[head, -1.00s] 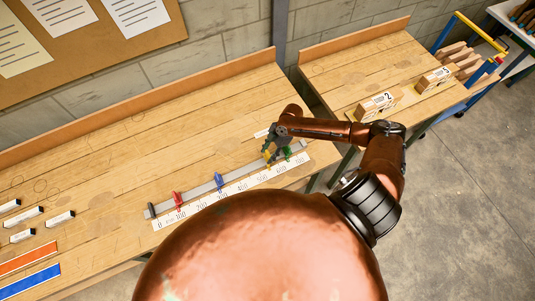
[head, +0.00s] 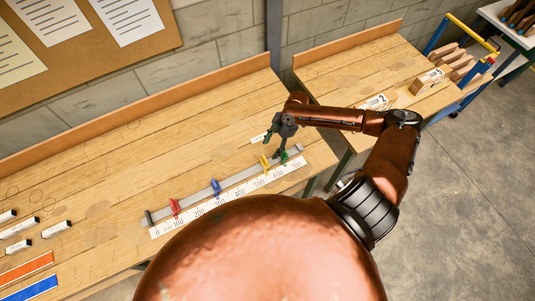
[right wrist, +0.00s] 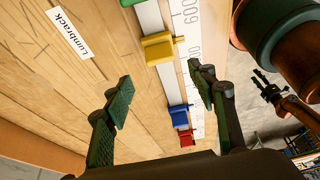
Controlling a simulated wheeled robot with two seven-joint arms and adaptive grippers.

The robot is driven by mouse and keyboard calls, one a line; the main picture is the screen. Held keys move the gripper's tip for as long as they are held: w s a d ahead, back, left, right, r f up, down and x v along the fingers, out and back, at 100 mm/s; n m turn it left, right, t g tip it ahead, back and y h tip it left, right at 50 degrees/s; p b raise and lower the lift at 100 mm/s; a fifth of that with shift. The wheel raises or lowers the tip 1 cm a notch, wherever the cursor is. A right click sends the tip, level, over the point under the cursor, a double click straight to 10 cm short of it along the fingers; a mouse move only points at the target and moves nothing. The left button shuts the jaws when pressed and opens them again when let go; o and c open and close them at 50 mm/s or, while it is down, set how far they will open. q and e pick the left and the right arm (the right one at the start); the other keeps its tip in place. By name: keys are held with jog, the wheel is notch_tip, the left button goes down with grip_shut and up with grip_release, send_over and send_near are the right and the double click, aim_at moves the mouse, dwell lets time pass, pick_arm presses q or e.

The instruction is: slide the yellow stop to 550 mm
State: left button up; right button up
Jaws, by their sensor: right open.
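The yellow stop (head: 265,162) sits on the grey rail (head: 195,195), beside the white scale (head: 225,199), between the blue stop (head: 216,187) and the green stop (head: 284,156). In the right wrist view the yellow stop (right wrist: 158,48) lies a little short of the 600 mark; its exact reading is unclear. The red stop (head: 174,206) is further left. My right gripper (head: 277,142) is open and empty above the rail, near the yellow and green stops. In the wrist view its fingers (right wrist: 158,98) are spread, apart from the yellow stop.
Several small labelled blocks (head: 20,228) and the orange (head: 25,268) and blue strips lie at the left. A second bench (head: 350,65) holds wooden blocks. The bench behind the rail is mostly clear.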

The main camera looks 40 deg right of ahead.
jog(key=shift+v, duration=1.55)
